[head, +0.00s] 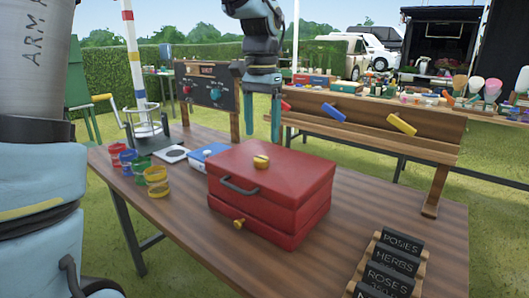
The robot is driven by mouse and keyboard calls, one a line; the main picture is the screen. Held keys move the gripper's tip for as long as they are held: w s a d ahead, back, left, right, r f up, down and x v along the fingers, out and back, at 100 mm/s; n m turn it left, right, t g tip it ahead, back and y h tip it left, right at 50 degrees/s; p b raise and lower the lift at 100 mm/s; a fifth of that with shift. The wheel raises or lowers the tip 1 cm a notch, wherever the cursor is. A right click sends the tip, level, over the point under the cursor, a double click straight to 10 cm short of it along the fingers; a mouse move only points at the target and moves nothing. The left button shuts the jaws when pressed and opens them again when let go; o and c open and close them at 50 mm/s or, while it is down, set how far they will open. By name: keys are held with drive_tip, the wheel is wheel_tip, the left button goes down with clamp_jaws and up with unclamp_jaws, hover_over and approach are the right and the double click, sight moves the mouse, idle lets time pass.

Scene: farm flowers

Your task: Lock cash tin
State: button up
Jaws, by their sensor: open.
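A red cash tin (272,195) stands on the wooden table with its lid down. A dark carry handle (239,186) and a small brass knob or key (239,223) are on its front left face. A round brass knob (261,162) sits on top of the lid. My gripper (262,130) points down above and behind the tin, its two teal fingers apart with nothing seen between them. It appears clear of the tin. Whether the tin is locked cannot be told.
Several coloured rings or cups (140,170) stand at the table's left, near a blue and white box (207,156). Black name signs (390,268) are at the front right. A board with coloured levers (365,120) and a panel with knobs (208,88) stand along the back. The table right of the tin is clear.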

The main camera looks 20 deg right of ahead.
sight(261, 158)
wheel_tip(261, 158, down, 7)
drive_tip(key=shift+a+r, duration=0.1)
idle(0.3)
clamp_jaws()
idle(0.5)
